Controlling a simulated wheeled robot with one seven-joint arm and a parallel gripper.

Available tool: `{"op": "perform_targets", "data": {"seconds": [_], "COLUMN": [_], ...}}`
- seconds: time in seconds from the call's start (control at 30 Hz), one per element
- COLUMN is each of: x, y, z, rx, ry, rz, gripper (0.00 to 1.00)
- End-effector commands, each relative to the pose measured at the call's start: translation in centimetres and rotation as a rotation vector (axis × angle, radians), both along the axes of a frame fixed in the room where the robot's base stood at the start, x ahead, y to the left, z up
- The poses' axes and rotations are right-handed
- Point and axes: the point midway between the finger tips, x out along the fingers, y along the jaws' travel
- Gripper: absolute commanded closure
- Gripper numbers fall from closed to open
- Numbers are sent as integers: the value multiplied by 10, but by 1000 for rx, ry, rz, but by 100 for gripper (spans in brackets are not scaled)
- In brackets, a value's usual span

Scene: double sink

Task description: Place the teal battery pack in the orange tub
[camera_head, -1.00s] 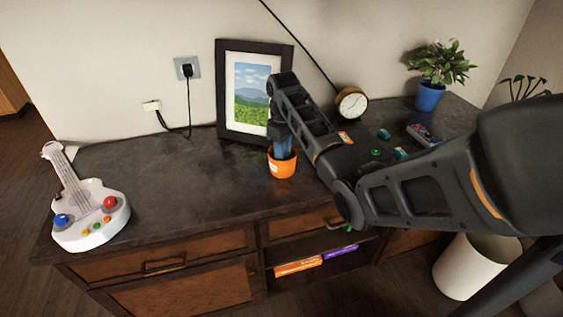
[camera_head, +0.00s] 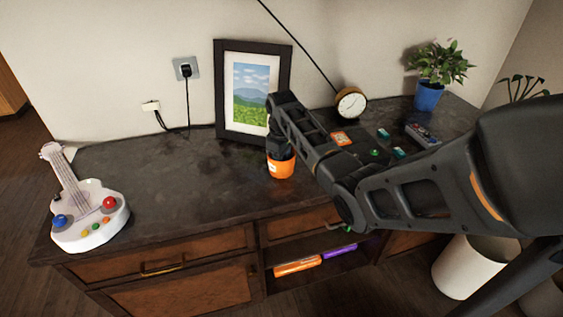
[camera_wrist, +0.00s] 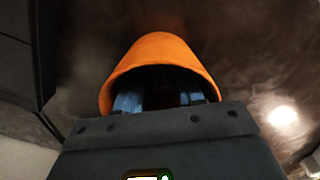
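The orange tub (camera_head: 281,168) stands upright on the dark counter in front of the picture frame. My gripper (camera_head: 280,153) points down into its mouth. In the wrist view the orange tub (camera_wrist: 160,55) surrounds my gripper (camera_wrist: 160,96); two bluish-grey fingers show apart inside its rim, with a dark gap between. Whether they hold anything is hidden in shadow. I cannot make out the teal battery pack for sure: two small teal items, one farther back (camera_head: 383,133) and one nearer (camera_head: 399,152), lie on the counter right of my arm.
A black picture frame (camera_head: 232,110) stands close behind the tub. A small clock (camera_head: 351,103), a potted plant (camera_head: 428,95), an orange item (camera_head: 341,138) and a grey device (camera_head: 423,135) are to the right. A toy guitar (camera_head: 90,215) lies left; the counter between is clear.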

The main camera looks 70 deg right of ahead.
Motion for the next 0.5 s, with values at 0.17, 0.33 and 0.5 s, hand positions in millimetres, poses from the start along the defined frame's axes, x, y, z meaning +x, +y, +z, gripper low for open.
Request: {"op": "perform_targets", "data": {"seconds": [0.17, 0.33, 0.5], "x": [0, 1, 1], "y": [0, -1, -1], "z": [1, 12, 42], "rx": [0, -2, -4], "ry": [0, -3, -3], "rz": [0, 0, 0], "gripper": [62, 62, 62]}}
